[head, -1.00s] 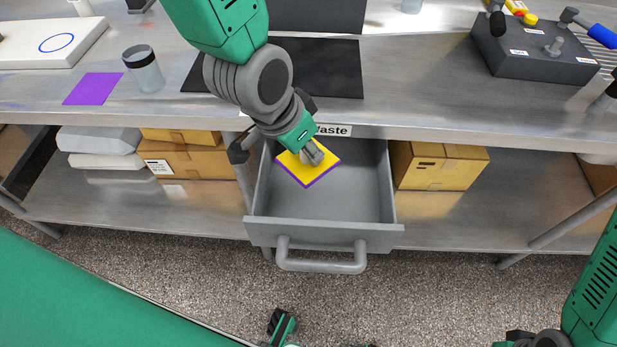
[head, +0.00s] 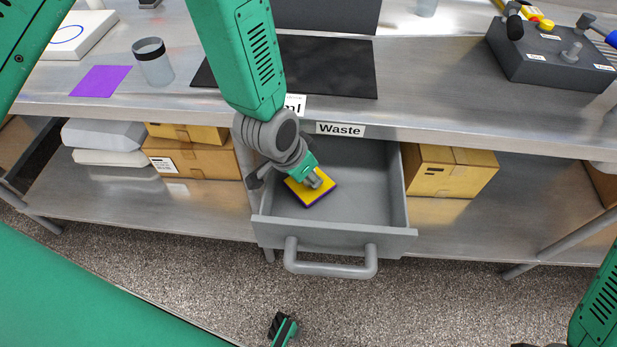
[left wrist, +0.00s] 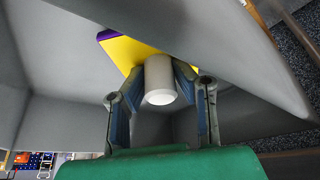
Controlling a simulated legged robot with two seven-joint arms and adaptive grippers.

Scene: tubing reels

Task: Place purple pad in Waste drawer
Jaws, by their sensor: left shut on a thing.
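The pad (head: 323,192) has a yellow top, a purple underside and a pale grey cylindrical knob. It is inside the open grey Waste drawer (head: 384,215), towards its left side. My left gripper (head: 315,181) reaches down into the drawer and is shut on the knob. In the left wrist view the fingers (left wrist: 160,85) close on both sides of the knob, with the yellow pad (left wrist: 125,50) beyond. I cannot tell whether the pad touches the drawer floor.
The drawer handle (head: 330,268) faces me below the bench. A purple square (head: 100,81) and a clear jar (head: 154,66) are on the bench top. Cardboard boxes (head: 450,172) stand on the lower shelf either side. The drawer's right part is clear.

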